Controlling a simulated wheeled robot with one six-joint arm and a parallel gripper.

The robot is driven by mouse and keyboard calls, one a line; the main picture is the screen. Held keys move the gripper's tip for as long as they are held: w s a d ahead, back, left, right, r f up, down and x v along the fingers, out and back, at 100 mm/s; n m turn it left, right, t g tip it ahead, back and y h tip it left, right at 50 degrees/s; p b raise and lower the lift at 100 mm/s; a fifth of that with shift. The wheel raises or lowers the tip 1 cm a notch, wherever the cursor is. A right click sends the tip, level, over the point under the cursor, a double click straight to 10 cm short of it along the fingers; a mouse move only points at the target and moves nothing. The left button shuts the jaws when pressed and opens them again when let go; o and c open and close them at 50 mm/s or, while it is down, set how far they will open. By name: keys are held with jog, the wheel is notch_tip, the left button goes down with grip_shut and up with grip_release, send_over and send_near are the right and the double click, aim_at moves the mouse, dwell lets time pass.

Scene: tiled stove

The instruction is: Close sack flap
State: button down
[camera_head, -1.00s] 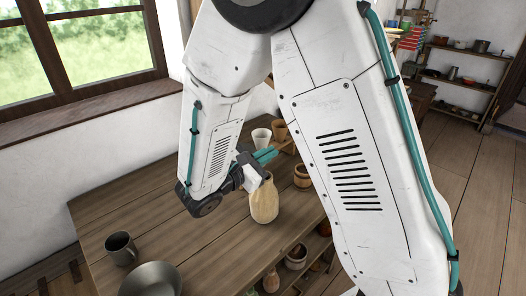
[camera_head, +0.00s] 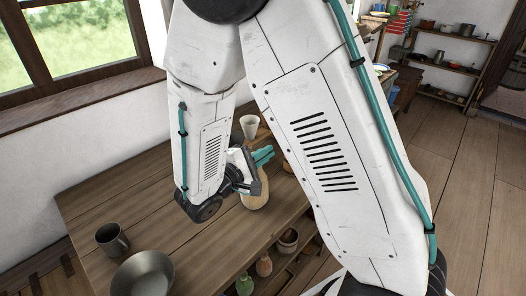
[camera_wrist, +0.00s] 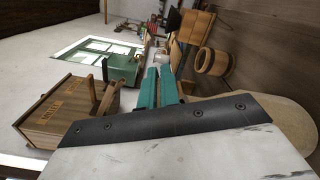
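My gripper (camera_head: 263,154) has two teal fingers with a narrow gap between them, and nothing shows between them. They also show in the wrist view (camera_wrist: 158,88). In the head view the gripper is at the upper part of a tan, bulging vessel-like thing (camera_head: 254,202) on the table and partly covers it. A tan rounded surface (camera_wrist: 296,118) lies close beside the gripper in the wrist view. I cannot tell whether this is the sack. No flap can be made out in either view.
The wooden table (camera_head: 165,215) holds a dark mug (camera_head: 112,239), a metal bowl (camera_head: 143,275) and a white cup (camera_head: 249,126). Jars stand on a shelf below. The wrist view shows a wooden crate (camera_wrist: 58,112), a green box (camera_wrist: 122,68) and a wooden mug (camera_wrist: 211,62).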

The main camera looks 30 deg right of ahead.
jog(key=shift+f, duration=0.15)
dwell(0.4)
jog(key=c, duration=1.6)
grip_release()
jog(key=shift+s, duration=0.1)
jog(key=shift+v, duration=3.85)
